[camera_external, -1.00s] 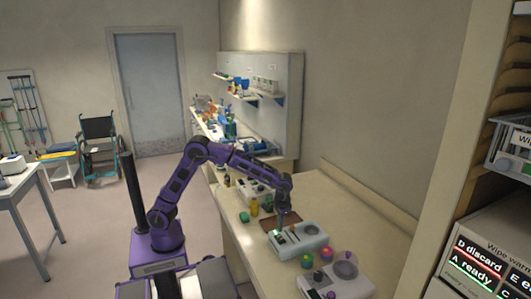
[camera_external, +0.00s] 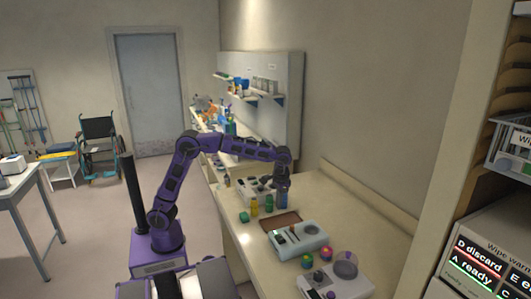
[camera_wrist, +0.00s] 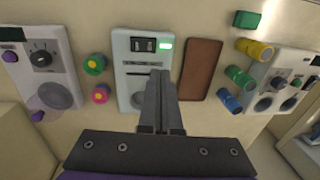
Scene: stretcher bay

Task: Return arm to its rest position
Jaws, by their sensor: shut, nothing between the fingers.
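My purple arm (camera_external: 195,148) reaches out over the beige counter, bent at the elbow, with its wrist pointing down. My gripper (camera_wrist: 160,76) is shut and empty, its two dark fingers pressed together in the wrist view. In the external view it hangs above the counter near the small bottles, with its tips hard to make out. In the wrist view the fingers lie across the lower part of a pale device (camera_wrist: 129,50) with a lit green indicator; contact cannot be told from that view alone.
A brown mat (camera_wrist: 201,68) lies beside the device. Yellow (camera_wrist: 254,49), green (camera_wrist: 240,77) and blue (camera_wrist: 229,101) bottles stand near a white dial unit. Another dial unit (camera_external: 338,280) and two coloured knobs are at the near end. Floor left of my base is open.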

